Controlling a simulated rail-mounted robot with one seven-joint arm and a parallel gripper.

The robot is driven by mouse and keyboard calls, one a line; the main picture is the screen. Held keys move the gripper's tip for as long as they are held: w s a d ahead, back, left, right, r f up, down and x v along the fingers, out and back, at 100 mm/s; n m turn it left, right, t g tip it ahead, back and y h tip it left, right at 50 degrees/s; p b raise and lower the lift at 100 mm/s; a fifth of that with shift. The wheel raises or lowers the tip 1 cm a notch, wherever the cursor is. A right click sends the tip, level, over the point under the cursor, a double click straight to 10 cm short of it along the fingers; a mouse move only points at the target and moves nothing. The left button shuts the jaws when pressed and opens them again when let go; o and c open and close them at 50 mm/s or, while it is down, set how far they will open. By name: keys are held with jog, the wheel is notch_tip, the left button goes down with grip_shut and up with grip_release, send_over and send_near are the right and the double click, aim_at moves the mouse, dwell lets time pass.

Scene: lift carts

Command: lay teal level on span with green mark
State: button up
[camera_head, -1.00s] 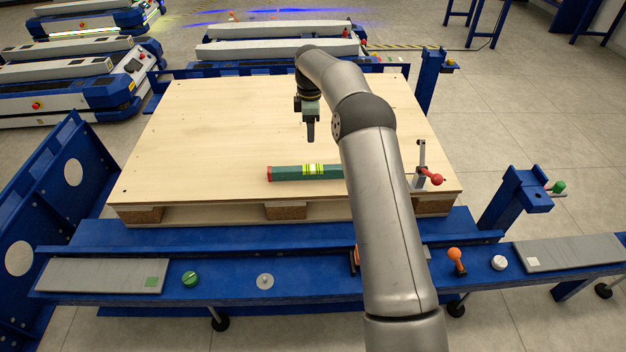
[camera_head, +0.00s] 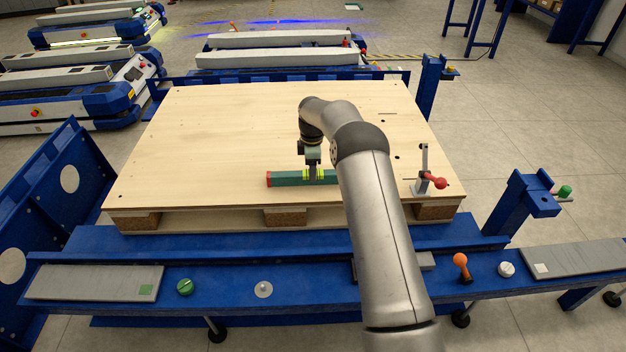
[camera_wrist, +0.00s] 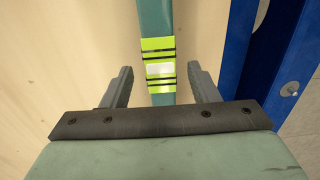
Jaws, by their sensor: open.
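The teal level (camera_head: 290,179) lies flat on the wooden board near its front edge, with a red end cap at its left and a yellow-green vial in its middle. My gripper (camera_head: 313,178) is over the vial, pointing down. In the wrist view the open fingers of my gripper (camera_wrist: 158,85) stand on either side of the level (camera_wrist: 155,18), apart from it. The grey span with the green mark (camera_head: 90,282) lies at the front left of the blue frame. A grey span with a white mark (camera_head: 580,258) lies at the front right.
A toggle clamp with a red knob (camera_head: 438,182) stands on the board right of the level. An orange-topped lever (camera_head: 461,264), a green knob (camera_head: 185,287) and a white knob (camera_head: 506,269) sit along the blue front rail. The board's left half is clear.

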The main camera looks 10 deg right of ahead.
notch_tip(320, 180, down, 3)
jog(key=shift+d+f, duration=0.15)
grip_shut()
